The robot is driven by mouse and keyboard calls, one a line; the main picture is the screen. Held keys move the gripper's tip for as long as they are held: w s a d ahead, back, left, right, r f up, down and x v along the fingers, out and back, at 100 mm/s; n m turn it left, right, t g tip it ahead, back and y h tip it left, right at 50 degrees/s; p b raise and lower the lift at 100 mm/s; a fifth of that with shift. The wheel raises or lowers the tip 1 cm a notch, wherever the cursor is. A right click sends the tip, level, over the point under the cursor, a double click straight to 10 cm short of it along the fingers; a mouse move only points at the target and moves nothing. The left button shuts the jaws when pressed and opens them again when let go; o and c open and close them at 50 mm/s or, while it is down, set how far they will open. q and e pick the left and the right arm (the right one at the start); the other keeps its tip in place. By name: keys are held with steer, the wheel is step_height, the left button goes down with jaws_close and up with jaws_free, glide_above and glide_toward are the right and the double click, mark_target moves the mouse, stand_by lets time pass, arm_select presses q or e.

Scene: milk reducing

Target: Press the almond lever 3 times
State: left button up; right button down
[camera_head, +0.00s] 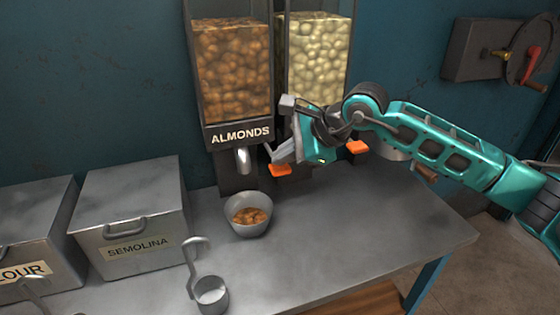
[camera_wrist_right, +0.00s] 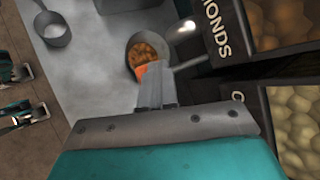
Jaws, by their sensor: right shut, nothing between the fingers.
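The almond dispenser (camera_head: 233,75) stands at the back of the table, filled with almonds and labelled ALMONDS, with a metal spout at its front. Its orange lever (camera_head: 280,170) sticks out low at its right side; in the right wrist view the orange lever (camera_wrist_right: 143,70) shows just beyond my fingertips. A grey bowl (camera_head: 248,228) with some almonds in it sits below the spout; it also shows in the right wrist view (camera_wrist_right: 133,52). My right gripper (camera_head: 276,156) is shut and empty, just above the almond lever; I cannot tell if it touches. My left gripper is not in the head view.
A second dispenser (camera_head: 316,60) with pale nuts stands to the right, with its own orange lever (camera_head: 357,147). A SEMOLINA box (camera_head: 133,215), a FLOUR box (camera_head: 38,235) and a metal scoop (camera_head: 210,292) are at the left.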

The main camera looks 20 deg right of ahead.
steer(key=shift+f+b, duration=0.3)
steer(key=shift+f, duration=0.15)
steer(key=shift+r, duration=0.1)
stand_by(0.4)
steer(key=shift+r+p, duration=0.8)
steer(key=shift+r, duration=0.85)
step_height(320, 180, up, 5)
steer(key=p, duration=0.2)
steer(key=shift+p, duration=0.35)
